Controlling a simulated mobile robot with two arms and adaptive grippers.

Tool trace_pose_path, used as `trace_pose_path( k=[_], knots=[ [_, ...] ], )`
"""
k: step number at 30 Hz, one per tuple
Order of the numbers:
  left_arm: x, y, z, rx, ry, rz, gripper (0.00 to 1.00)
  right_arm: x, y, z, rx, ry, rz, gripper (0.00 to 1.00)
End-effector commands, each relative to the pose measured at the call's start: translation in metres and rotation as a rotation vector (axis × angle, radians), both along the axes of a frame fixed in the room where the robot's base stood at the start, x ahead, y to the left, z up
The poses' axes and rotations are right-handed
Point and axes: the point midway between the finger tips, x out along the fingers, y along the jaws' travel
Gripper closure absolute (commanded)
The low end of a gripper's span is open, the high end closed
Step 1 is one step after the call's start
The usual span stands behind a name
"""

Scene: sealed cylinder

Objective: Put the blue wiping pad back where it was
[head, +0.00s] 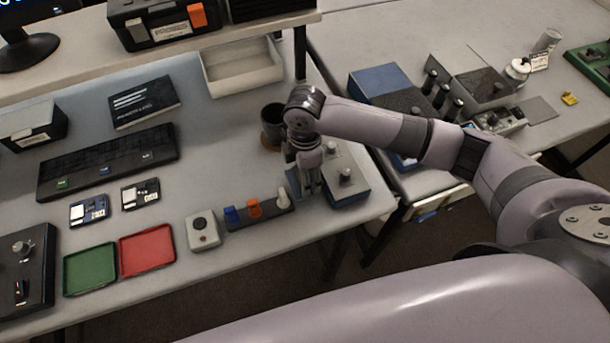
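I cannot pick out the blue wiping pad for certain. A small blue piece (232,214) stands at the left end of a dark rack (268,215), beside an orange piece (254,208) and a white piece (282,199). My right gripper (309,190) points down at the rack's right end, close to the white piece and left of a grey box with a knob (345,178). Its fingertips are small and partly merge with the things behind, so I cannot tell whether they are open or hold anything. My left gripper is not in view.
A dark mug (273,122) stands just behind my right gripper. A white box with a button (203,231), a red tray (147,250) and a green tray (90,270) are further left. A gap separates this table from the right one, which holds several instruments.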

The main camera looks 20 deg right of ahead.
Motion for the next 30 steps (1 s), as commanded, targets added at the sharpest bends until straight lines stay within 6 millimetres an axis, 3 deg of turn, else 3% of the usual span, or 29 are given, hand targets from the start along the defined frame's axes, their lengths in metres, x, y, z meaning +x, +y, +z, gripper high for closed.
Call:
trace_pose_path(
  k=[6, 17, 18, 26, 30],
  knots=[
    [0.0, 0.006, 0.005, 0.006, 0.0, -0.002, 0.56, 0.0, 0.0, -0.024, 0.0, 0.001, -0.001, 0.66],
    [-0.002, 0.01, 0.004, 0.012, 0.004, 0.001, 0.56, 0.0, 0.0, -0.028, 0.001, 0.001, -0.001, 0.66],
    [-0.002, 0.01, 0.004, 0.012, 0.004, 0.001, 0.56, 0.0, 0.0, -0.028, 0.001, 0.0, 0.0, 0.42],
    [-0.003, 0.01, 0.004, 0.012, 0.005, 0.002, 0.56, 0.0, 0.0, -0.028, 0.001, 0.001, -0.001, 0.25],
    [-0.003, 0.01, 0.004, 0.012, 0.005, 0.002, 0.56, 0.0, 0.0, -0.027, 0.001, 0.001, -0.001, 0.24]
  ],
)
